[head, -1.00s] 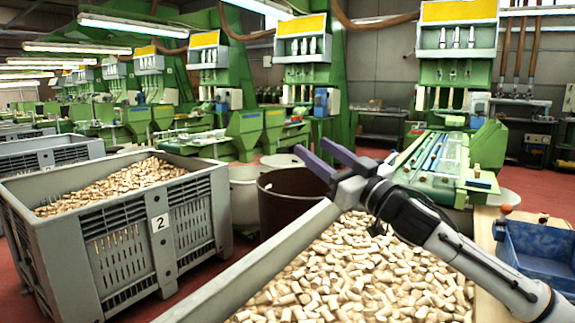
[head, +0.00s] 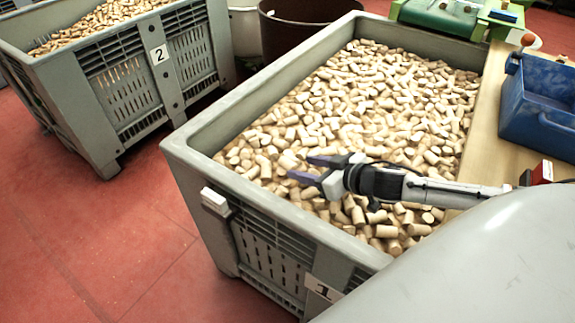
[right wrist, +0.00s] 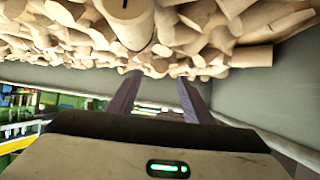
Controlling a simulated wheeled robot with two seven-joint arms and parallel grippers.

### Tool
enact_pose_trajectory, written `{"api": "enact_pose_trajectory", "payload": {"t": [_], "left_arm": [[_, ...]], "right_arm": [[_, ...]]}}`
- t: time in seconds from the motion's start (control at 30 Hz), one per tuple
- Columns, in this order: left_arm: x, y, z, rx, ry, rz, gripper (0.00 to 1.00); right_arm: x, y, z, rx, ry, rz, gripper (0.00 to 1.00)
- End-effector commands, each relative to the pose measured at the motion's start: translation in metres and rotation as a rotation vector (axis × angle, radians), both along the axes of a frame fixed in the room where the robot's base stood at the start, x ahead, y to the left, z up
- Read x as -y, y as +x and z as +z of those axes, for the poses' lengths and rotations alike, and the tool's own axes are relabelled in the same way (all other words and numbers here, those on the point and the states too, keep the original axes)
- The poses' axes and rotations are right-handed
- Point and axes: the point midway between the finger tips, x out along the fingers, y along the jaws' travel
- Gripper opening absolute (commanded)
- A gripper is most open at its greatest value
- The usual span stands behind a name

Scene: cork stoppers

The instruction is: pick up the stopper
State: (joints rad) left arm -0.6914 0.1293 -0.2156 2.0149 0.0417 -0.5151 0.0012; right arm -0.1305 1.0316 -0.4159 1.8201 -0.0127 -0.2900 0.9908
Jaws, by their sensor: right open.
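Many pale cork stoppers (head: 340,110) fill the grey crate marked 1 (head: 190,160). My right gripper (head: 298,168) is over the near left part of the pile, its purple fingers apart and pointing left. In the right wrist view the open fingers (right wrist: 160,92) show with nothing between them. That view appears upside down, with stoppers along its top. One large stopper (right wrist: 128,20) with a dark mark is close to the camera there. Whether the fingertips touch any stopper cannot be told. My left gripper is not in view.
A second grey crate marked 2 (head: 95,100), also holding stoppers, stands at the left. A blue bin (head: 540,105) sits on a wooden top (head: 490,130) at the right. A brown tub (head: 300,25) stands behind. Crate 1's walls surround the pile. Red floor lies open at lower left.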

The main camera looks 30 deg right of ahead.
Motion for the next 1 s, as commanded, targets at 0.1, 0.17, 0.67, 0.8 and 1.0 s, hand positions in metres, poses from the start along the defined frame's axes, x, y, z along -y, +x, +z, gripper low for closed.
{"api": "enact_pose_trajectory", "payload": {"t": [0.1, 0.17, 0.67, 0.8, 1.0], "left_arm": [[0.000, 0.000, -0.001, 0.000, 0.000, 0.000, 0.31], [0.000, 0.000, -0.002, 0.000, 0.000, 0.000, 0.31], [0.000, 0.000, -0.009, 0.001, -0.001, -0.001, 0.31], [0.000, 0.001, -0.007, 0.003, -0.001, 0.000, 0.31], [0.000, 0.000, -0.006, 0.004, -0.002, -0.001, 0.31]], "right_arm": [[-0.001, 0.006, -0.002, 0.001, 0.000, 0.000, 0.46], [-0.001, 0.008, -0.003, 0.002, 0.000, 0.000, 0.46], [-0.010, 0.050, -0.026, 0.002, 0.000, 0.000, 0.46], [-0.011, 0.051, -0.027, 0.001, 0.000, 0.001, 0.46], [-0.010, 0.051, -0.027, 0.001, 0.000, 0.001, 0.34]]}}
